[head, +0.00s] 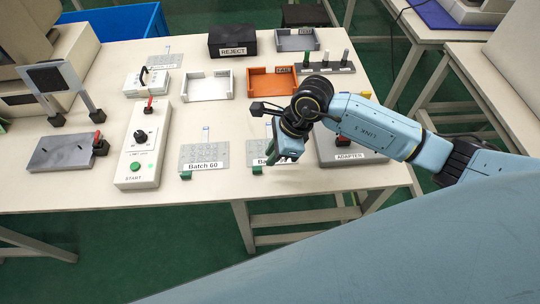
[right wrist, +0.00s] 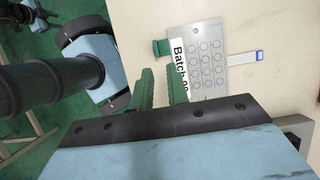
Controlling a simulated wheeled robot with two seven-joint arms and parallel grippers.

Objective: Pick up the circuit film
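The left film (head: 204,153) reads "Batch 60". The right film (head: 259,147) is partly hidden by my right gripper in the head view. In the right wrist view this film (right wrist: 206,55) shows with its label, whose number is hard to read, and its white-and-blue tail. I cannot tell which one is the circuit film. My right gripper (head: 288,152) is above the right film's near edge; in the wrist view its green fingers (right wrist: 163,88) are apart and empty. My left gripper is not seen.
A START box (head: 144,150) with a green button stands left of the films. An adapter plate (head: 338,148) lies right of the gripper. White (head: 207,87) and orange (head: 272,82) trays and a black REJECT box (head: 232,40) are behind. Small green blocks (head: 186,175) sit by the films.

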